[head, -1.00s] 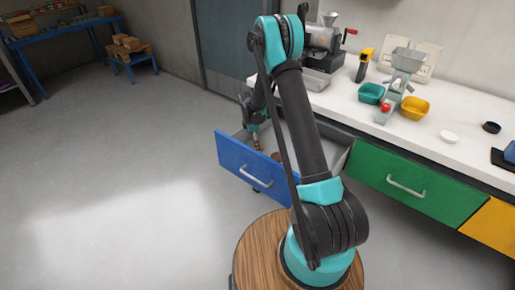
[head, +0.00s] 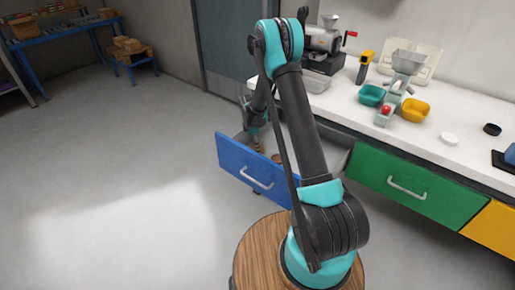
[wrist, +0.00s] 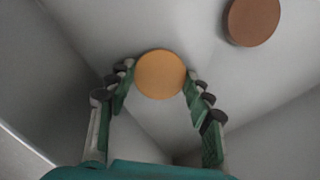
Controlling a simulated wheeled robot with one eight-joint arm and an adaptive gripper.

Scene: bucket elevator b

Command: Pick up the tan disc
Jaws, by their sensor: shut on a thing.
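The tan disc (wrist: 160,75) shows in the wrist view between the two fingertips of my gripper (wrist: 158,80). The fingers touch it at its left and right edges and are shut on it. In the head view my gripper (head: 257,138) reaches down into the open blue drawer (head: 243,163), and the disc is mostly hidden there. A brown disc (wrist: 252,20) lies apart on the drawer floor, at the upper right of the wrist view.
The drawer's walls stand close around my gripper. A green drawer (head: 400,187) is shut to the right.

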